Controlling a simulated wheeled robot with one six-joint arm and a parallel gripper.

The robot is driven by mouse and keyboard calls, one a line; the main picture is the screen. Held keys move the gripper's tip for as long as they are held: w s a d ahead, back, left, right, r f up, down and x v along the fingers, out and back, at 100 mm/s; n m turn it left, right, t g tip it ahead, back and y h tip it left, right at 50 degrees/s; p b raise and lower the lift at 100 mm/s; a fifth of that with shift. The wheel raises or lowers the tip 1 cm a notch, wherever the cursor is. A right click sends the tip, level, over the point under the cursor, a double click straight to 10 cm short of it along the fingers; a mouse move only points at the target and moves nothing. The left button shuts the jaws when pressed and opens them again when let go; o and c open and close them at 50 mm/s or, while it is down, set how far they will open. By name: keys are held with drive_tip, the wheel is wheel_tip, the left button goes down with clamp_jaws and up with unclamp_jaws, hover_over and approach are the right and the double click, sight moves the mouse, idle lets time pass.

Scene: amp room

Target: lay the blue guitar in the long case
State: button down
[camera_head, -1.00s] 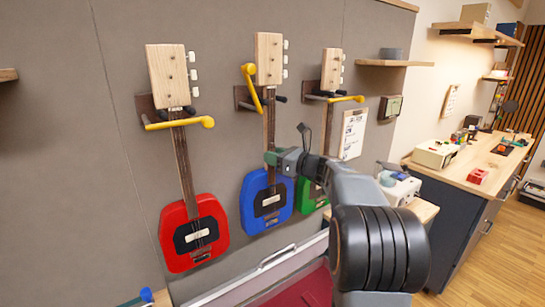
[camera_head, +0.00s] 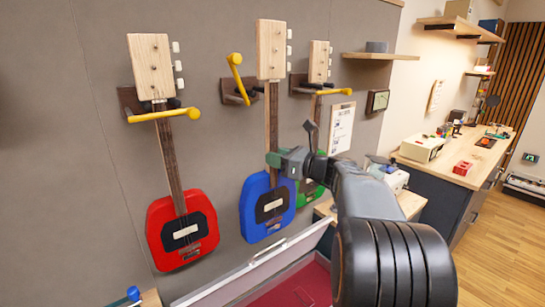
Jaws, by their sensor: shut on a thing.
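The blue guitar (camera_head: 267,212) is upright, with its pale wooden headstock (camera_head: 270,50) at the top. My gripper (camera_head: 274,160) is shut on its neck just above the body; the arm hides part of the grip. The headstock stands to the right of its wall hanger (camera_head: 236,88), whose yellow bar is swung up, and the guitar looks clear of the hanger's prongs. The long case (camera_head: 245,278) lies open below, with a pale rim and red lining. Only part of it shows, and my arm covers its right side.
A red guitar (camera_head: 183,232) hangs at left behind a lowered yellow bar (camera_head: 163,115). A green guitar (camera_head: 310,190) hangs close on the right, partly hidden by my arm and the blue guitar. A workbench (camera_head: 440,170) stands at right, with open floor beside it.

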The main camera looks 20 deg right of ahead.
drive_tip(key=s+d, duration=0.1)
drive_tip(key=s, duration=0.8)
drive_tip(key=shift+d+r+b, duration=0.15)
drive_tip(key=shift+d+b, duration=0.2)
idle(0.6)
